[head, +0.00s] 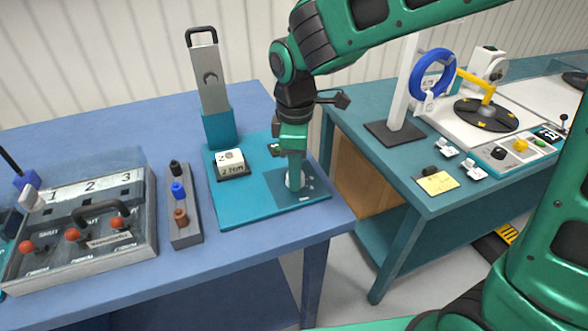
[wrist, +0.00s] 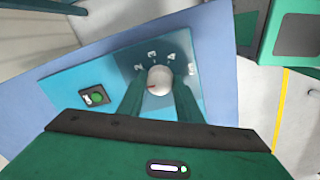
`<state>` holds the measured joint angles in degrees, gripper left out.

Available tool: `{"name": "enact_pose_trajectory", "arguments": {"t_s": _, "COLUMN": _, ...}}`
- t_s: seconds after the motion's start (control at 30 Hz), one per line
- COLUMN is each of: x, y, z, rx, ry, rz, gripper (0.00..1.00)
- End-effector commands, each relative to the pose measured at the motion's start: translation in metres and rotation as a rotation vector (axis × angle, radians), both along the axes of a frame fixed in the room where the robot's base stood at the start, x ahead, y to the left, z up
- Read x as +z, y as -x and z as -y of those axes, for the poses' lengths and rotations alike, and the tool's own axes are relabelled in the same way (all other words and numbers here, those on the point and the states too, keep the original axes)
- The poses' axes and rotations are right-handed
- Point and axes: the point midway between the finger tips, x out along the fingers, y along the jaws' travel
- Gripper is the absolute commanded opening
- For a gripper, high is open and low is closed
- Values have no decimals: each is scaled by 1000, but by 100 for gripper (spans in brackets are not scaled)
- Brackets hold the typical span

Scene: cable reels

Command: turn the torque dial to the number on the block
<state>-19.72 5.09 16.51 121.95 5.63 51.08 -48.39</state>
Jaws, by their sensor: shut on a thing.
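The torque dial (wrist: 160,80) is a round white knob on a teal plate in the wrist view. A red mark sits on its lower left side. Numbers are printed in an arc above it; 2, 3 and 4 seem readable. My gripper (wrist: 160,92) has a finger on each side of the knob and is shut on it. In the head view my gripper (head: 295,180) points straight down and covers most of the dial. The white block (head: 230,164) stands left of it on the teal board and reads 2 on top and 2 Nm in front.
A grey tool (head: 209,80) with a black handle stands upright in a teal holder behind the block. A small unit with a green button (wrist: 97,97) lies left of the dial. A lever panel (head: 80,235) stands at left. A second table (head: 400,190) with a blue reel is at right.

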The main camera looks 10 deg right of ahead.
Motion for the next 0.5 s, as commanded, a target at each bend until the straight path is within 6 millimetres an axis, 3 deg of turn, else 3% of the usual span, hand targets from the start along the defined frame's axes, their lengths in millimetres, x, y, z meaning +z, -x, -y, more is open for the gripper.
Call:
{"name": "enact_pose_trajectory", "arguments": {"t_s": 0.27, "x": 1, "y": -1, "z": 0, "rx": -63, "ry": -4, "rz": 4, "gripper": 9}}
{"name": "enact_pose_trajectory", "arguments": {"t_s": 0.5, "x": 1, "y": -1, "z": 0, "rx": -229, "ry": -4, "rz": 4, "gripper": 9}}
